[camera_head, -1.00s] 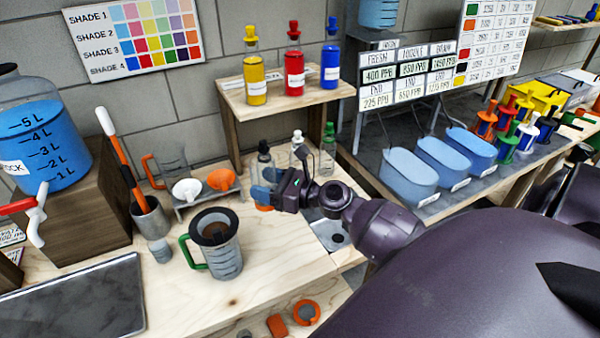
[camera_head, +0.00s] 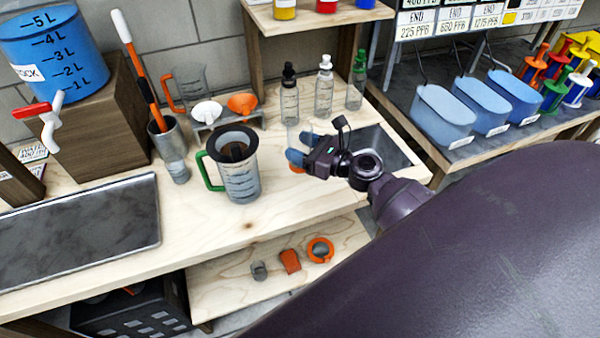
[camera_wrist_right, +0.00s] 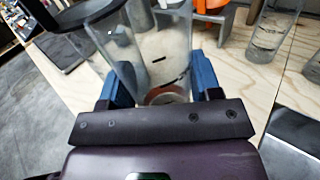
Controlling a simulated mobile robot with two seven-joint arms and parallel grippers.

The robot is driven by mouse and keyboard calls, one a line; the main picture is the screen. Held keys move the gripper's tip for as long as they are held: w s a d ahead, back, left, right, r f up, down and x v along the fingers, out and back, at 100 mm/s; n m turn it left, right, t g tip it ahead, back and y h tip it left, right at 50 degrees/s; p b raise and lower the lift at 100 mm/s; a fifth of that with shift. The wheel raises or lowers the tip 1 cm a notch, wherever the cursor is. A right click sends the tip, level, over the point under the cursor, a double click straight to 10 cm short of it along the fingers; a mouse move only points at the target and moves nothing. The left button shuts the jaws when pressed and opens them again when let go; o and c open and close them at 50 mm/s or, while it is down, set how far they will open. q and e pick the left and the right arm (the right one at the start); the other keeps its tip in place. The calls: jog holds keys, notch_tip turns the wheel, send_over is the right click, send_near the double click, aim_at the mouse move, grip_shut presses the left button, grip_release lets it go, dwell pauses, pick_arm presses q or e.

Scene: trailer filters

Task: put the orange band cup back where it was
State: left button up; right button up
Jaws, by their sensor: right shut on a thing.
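The orange band cup is a clear cup with an orange band low on it. It shows faintly in the head view, its band (camera_head: 296,169) just below my fingers, and closer in the right wrist view (camera_wrist_right: 165,50). My right gripper (camera_head: 300,157) has its blue fingers on either side of the cup, shut on it; they also show in the wrist view (camera_wrist_right: 162,88). It is over the wooden bench, right of the green-handled jug (camera_head: 240,180). I cannot tell whether the cup touches the bench top. My left gripper is not in view.
Several dropper bottles (camera_head: 324,88) stand behind the gripper. White and orange funnels (camera_head: 242,105) sit on a rack behind the jug. A dark plate (camera_head: 385,145) lies to the right. A lower shelf (camera_head: 225,285) holds an orange ring (camera_head: 320,250). Bench in front of the jug is clear.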

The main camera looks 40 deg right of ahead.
aim_at(301, 169)
notch_tip(301, 169, down, 8)
jog(key=shift+r+b, duration=0.2)
jog(key=shift+b, duration=0.95)
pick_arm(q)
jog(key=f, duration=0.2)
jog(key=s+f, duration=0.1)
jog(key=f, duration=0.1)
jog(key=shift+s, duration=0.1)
pick_arm(e)
jog(key=shift+r, duration=0.1)
jog(key=shift+f, duration=0.25)
jog(key=o, duration=1)
jog(key=shift+o, duration=0.2)
jog(key=shift+r, duration=0.1)
